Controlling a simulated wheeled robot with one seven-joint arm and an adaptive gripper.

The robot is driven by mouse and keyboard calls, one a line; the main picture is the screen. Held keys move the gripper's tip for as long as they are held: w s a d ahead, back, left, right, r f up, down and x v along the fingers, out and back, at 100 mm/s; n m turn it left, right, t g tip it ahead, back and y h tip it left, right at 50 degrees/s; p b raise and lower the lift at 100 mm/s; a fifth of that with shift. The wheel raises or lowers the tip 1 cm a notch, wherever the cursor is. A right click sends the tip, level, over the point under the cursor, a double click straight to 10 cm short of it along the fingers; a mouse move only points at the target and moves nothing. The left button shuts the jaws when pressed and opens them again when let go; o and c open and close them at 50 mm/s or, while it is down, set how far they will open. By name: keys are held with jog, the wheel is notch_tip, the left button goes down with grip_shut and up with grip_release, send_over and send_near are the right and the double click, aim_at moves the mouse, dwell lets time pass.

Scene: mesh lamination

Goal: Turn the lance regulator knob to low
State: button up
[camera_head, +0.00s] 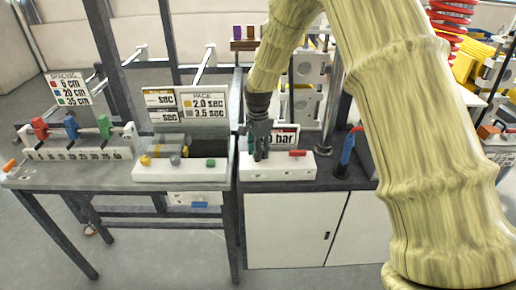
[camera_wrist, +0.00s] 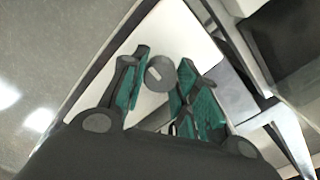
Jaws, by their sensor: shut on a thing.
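The lance regulator is a white box (camera_head: 275,172) with an upright sign (camera_head: 290,138) ending in "bar" behind it, on the right-hand bench. My gripper (camera_head: 261,156) points down over the left part of this box and hides the knob in the head view. In the wrist view a round dark grey knob (camera_wrist: 160,73) with a short pale mark sits between the two green-padded fingers of my gripper (camera_wrist: 163,66). The fingers are shut on the knob. A red piece (camera_head: 297,153) lies on the right part of the box's top.
To the left stands a white pace panel (camera_head: 180,172) with yellow, grey and green knobs. Further left is a spacing rail (camera_head: 80,149) with red, blue and green handles. A blue lance-like tool (camera_head: 347,153) stands right of the regulator. White cabinet doors (camera_head: 285,230) are below.

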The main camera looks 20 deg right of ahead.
jog(key=n+p, duration=0.1)
jog(key=n, duration=0.3)
jog(key=shift+r+n+p, duration=0.15)
jog(key=shift+n+p, duration=0.15)
jog(key=shift+p, duration=0.1)
jog(key=n+p, duration=0.1)
jog(key=n, duration=0.4)
jog(key=shift+p, duration=0.35)
jog(key=n+p, duration=0.1)
jog(key=n, duration=0.4)
jog(key=n+p, duration=0.1)
jog(key=n, duration=0.3)
jog(key=shift+n, duration=0.3)
jog(key=n, duration=0.4)
jog(key=shift+a+p, duration=0.1)
jog(key=shift+p, duration=0.3)
jog(key=n+p, duration=0.1)
jog(key=n, duration=0.8)
jog(key=shift+n+p, duration=0.3)
jog(key=shift+p, duration=0.1)
jog(key=shift+n+p, duration=0.45)
jog(key=shift+n, duration=1.75)
